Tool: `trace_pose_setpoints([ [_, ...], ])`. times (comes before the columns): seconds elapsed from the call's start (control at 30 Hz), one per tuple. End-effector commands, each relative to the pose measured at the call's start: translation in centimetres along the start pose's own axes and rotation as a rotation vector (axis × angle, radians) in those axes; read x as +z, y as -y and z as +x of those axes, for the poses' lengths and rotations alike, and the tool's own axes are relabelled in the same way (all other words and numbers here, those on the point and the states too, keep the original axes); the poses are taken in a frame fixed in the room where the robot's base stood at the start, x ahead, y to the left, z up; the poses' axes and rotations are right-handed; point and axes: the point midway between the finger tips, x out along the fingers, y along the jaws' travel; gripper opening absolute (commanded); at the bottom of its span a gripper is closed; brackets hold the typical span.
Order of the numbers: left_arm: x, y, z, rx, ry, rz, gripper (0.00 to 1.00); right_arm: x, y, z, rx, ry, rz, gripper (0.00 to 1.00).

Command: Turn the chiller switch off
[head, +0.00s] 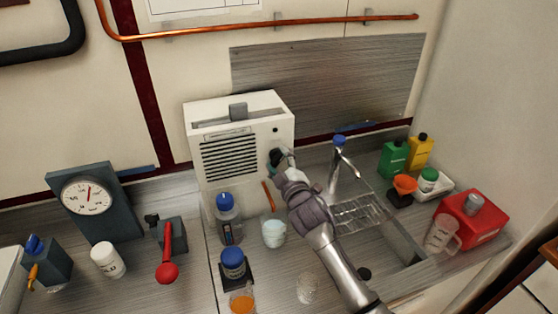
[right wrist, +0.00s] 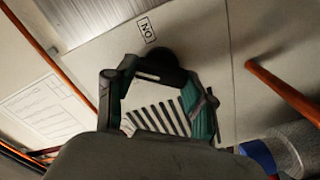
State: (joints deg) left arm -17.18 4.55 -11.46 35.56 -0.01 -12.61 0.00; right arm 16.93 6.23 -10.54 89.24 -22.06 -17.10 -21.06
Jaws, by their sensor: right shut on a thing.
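The chiller (head: 230,157) is a white box with a dark slatted grille, standing against the back wall. My right gripper (head: 281,158) is at the right part of its front face. In the right wrist view, its teal-padded fingers are closed around a black knob (right wrist: 163,68), which I take to be the chiller switch. A small ON label (right wrist: 147,30), seen upside down, is on the pale panel just beyond the knob. Much of the switch is hidden by the fingers, so its setting cannot be read. My left gripper is not in view.
A faucet (head: 340,168) and sink stand right of my right arm. A blue-capped bottle (head: 229,222), a pale cup (head: 273,233) and a blue-lidded jar (head: 233,263) stand below the chiller. A red-knobbed lever (head: 167,265) and a gauge (head: 87,196) are at left.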

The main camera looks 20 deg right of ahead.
Motion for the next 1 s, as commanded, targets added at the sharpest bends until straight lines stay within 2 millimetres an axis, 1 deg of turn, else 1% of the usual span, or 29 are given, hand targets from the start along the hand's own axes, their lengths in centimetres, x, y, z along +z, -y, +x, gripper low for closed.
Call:
trace_pose_setpoints([
  [0.3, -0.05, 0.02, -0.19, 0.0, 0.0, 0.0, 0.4, 0.09, 0.15, 0.0, -0.002, 0.001, -0.3, 0.19],
  [0.5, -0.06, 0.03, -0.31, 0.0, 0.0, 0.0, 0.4, 0.1, 0.19, 0.01, -0.001, 0.001, -0.463, 0.19],
  [0.8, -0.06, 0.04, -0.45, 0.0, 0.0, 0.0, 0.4, 0.15, 0.23, 0.01, -0.001, 0.002, -0.628, 0.19],
  [1.0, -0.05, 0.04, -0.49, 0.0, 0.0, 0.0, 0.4, 0.14, 0.29, 0.01, -0.002, 0.001, -0.678, 0.19],
])
